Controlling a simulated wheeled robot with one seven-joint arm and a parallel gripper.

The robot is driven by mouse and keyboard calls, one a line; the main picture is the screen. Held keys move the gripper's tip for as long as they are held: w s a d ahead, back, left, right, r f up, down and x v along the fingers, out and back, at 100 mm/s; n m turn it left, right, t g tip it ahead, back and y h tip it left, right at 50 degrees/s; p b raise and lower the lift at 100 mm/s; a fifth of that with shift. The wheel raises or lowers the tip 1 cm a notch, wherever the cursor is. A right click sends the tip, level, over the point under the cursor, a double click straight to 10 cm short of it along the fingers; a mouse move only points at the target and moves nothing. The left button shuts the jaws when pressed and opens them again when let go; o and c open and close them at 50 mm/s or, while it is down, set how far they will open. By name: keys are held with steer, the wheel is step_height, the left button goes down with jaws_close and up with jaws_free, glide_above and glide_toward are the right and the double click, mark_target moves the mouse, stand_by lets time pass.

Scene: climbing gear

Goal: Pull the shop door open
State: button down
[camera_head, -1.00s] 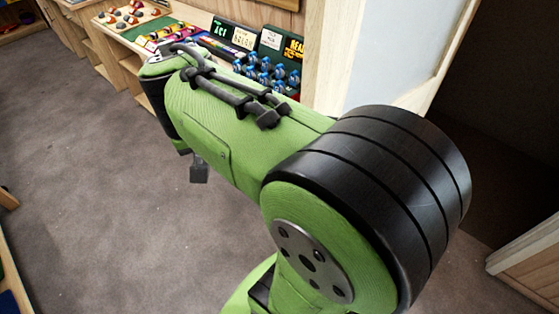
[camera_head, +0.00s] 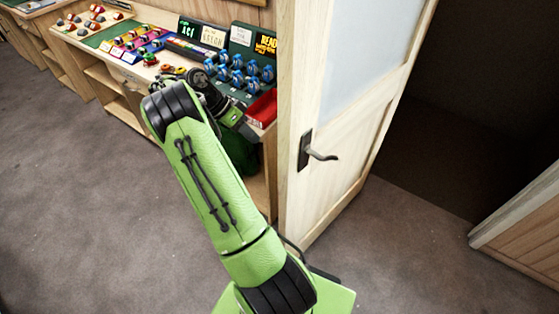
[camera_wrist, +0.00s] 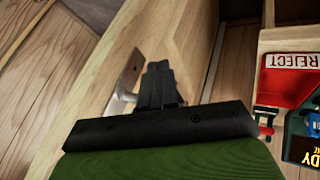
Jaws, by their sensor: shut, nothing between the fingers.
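The shop door (camera_head: 345,150) is a pale wooden frame with a frosted panel. It stands swung open in the head view, with a dark opening to its right. Its black lever handle (camera_head: 318,153) is near the left edge of the face towards me. My arm bends left of the door, and my fingers are hidden in the head view. In the wrist view my gripper (camera_wrist: 158,75) is shut and empty. Its black fingertips are close to pale wood beside a metal piece (camera_wrist: 124,92), which may be door hardware. I cannot tell whether they touch.
A counter (camera_head: 125,75) with coloured gear and signs stands left of the door. A red REJECT bin (camera_wrist: 290,80) is at the right in the wrist view. A wooden panel (camera_head: 525,230) bounds the opening at right. Grey carpet (camera_head: 80,200) is clear at left.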

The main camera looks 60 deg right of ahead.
mark_target(280, 161)
steer(key=s+f+b, duration=0.1)
steer(key=s+f, duration=0.1)
steer(key=s, duration=0.1)
steer(key=s+f+b, duration=0.1)
steer(key=s+f, duration=0.2)
steer(key=s+f+b, duration=0.1)
steer(key=s+f, duration=0.1)
steer(key=s, duration=0.1)
steer(key=shift+d+f+b, duration=0.25)
steer(key=shift+d+b, duration=0.05)
steer(key=shift+d, duration=0.05)
